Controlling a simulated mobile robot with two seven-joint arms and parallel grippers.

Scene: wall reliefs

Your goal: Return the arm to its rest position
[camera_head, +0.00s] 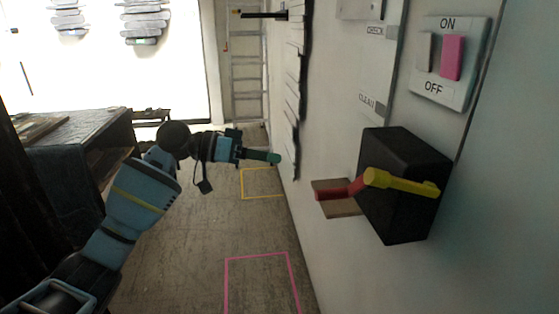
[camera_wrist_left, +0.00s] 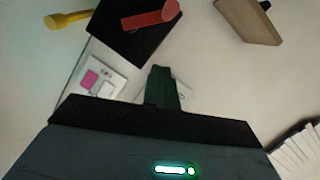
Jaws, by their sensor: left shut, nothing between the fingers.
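My left arm comes in from the left in the head view, blue and black. Its gripper (camera_head: 275,158) is shut and empty, held in free air to the left of the wall. It points right, toward the wall, and is apart from the black box (camera_head: 402,190) with the red and yellow levers. In the left wrist view my gripper's dark green fingers (camera_wrist_left: 161,82) are together with nothing between them. The red lever (camera_wrist_left: 150,16), the yellow lever (camera_wrist_left: 70,19) and the switch plate (camera_wrist_left: 102,77) lie beyond them. My right gripper is in neither view.
The switch plate (camera_head: 450,62) marked ON and OFF has a grey and a pink switch. A small wooden block (camera_head: 332,200) sticks out from the wall beside the box. A dark-draped table (camera_head: 75,150) stands at left. Floor with pink and yellow outlines is clear.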

